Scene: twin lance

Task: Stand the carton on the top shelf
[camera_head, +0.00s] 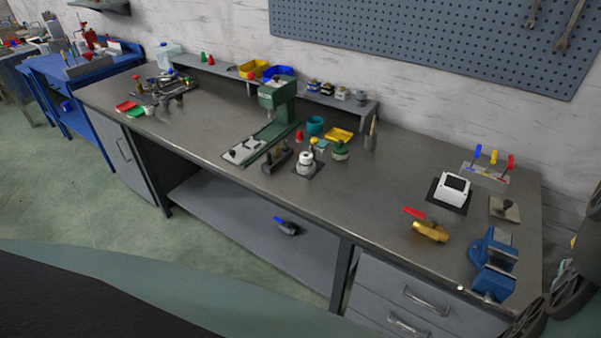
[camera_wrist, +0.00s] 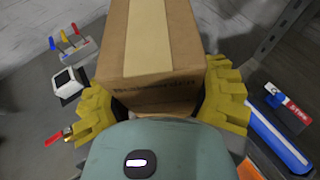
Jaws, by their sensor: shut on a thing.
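The carton is a brown cardboard box (camera_wrist: 150,60) with a pale tape strip, seen in the wrist view at the top middle. My gripper (camera_wrist: 165,110) has yellow ribbed fingers, one on each side of the carton, and is shut on it. Dark printed lettering shows on the carton's near face. The carton is not in the head view, where only part of my arm shows at the lower right edge. A grey metal frame post (camera_wrist: 275,35) stands to the right of the carton in the wrist view. I cannot tell whether it belongs to the shelf, and no top shelf is clearly seen.
The long grey workbench (camera_head: 370,205) carries a white device (camera_head: 453,190), a brass valve with red handle (camera_head: 430,230), a blue vise (camera_head: 494,265) and a green press (camera_head: 277,98). A blue and white item (camera_wrist: 275,140) lies right of my gripper. A pegboard (camera_head: 440,35) hangs behind.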

